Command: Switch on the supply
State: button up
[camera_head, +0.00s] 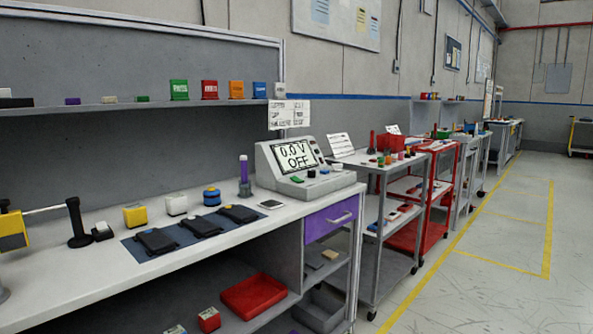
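The supply (264,181) is a light grey console with a sloped front, standing at the right end of the long workbench. Its screen (298,155) reads "0.0 V" and "OFF". Below the screen is a row of small controls: a green button (297,179) at the left, then a dark one, a blue one and a pale one at the right. They are too small to make out further. I cannot see my gripper in this view.
The workbench (95,285) holds a dark mat (185,236) with several black pouches, a purple-topped post (244,176), a flat device (270,204) and small coloured blocks. A purple drawer (331,220) sits under the supply. Open floor (480,285) lies at the right.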

aim_at(295, 179)
jog(key=i+l+z, duration=0.1)
jog(key=i+l, duration=1.7)
jog(key=i, duration=0.05)
